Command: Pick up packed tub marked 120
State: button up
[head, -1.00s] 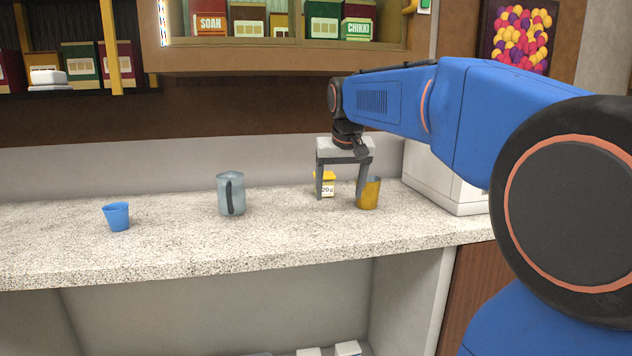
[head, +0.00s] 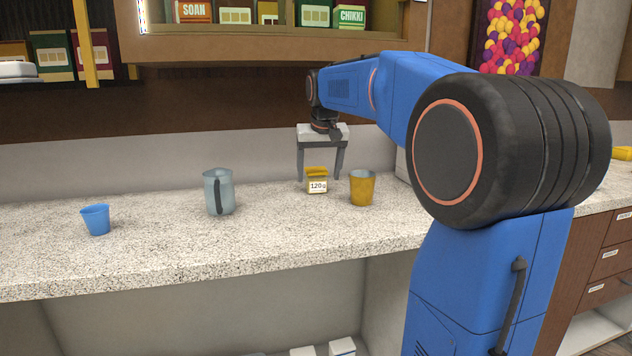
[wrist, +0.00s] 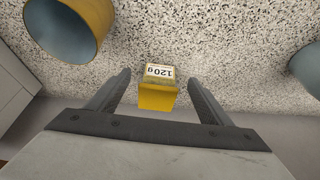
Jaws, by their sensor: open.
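The packed tub (head: 317,181) is small and yellow with a white label reading 120 g, and it stands on the speckled counter. In the wrist view the tub (wrist: 158,88) lies between and just beyond the fingertips, its label upside down in the picture. My gripper (head: 320,180) is open above and around the tub's place, fingers pointing down. In the wrist view my gripper (wrist: 158,80) shows a gap on both sides of the tub, with no finger touching it.
A yellow cup (head: 362,188) stands close to the right of the tub. A grey jug (head: 218,192) and a blue cup (head: 96,219) stand to the left on the counter (head: 150,250). A shelf with boxes hangs above. The counter between jug and tub is clear.

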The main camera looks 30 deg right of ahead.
aim_at(317, 170)
jog(key=shift+w+d, duration=0.2)
jog(key=shift+w, duration=0.3)
jog(key=w, duration=0.1)
jog(key=w+d, duration=0.1)
jog(key=w, duration=0.1)
jog(key=shift+f, duration=0.1)
jog(key=shift+x, duration=1.35)
jog(key=shift+s, duration=0.15)
jog(key=c, duration=1.2)
